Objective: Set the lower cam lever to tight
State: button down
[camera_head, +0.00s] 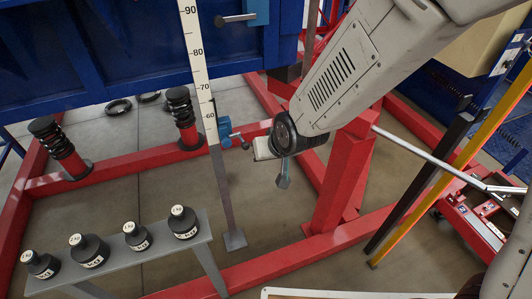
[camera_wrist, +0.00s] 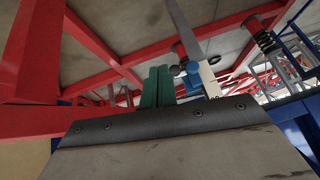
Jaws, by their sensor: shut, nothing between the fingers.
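The lower cam (camera_head: 224,128) is a small blue block on the upright post beside the white number scale (camera_head: 203,90), below the 60 mark. My gripper (camera_wrist: 160,71) has green fingers, shut and empty.
An upper blue block (camera_head: 257,12) with a grey lever (camera_head: 236,18) sits higher up. Red floor frame beams (camera_head: 110,163) and black springs (camera_head: 183,115) surround the post. A grey bench (camera_head: 140,253) with several black weights stands front left.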

jog(key=s+d+r+m+g+h, duration=0.15)
jog(key=s+d+r, duration=0.25)
jog(key=d+r, duration=1)
jog(key=s+d+r+m+g+h, duration=0.1)
jog(key=s+d+r, duration=0.2)
jog(key=s+d, duration=0.5)
jog(key=s+d+r+m+g+h, duration=0.1)
jog(key=s+d+r+g, duration=0.1)
jog(key=s+d, duration=0.6)
jog(key=shift+s+r+m, duration=0.35)
jog(key=shift+s+r, duration=0.3)
jog(key=shift+s, duration=0.45)
jog(key=shift+h, duration=0.25)
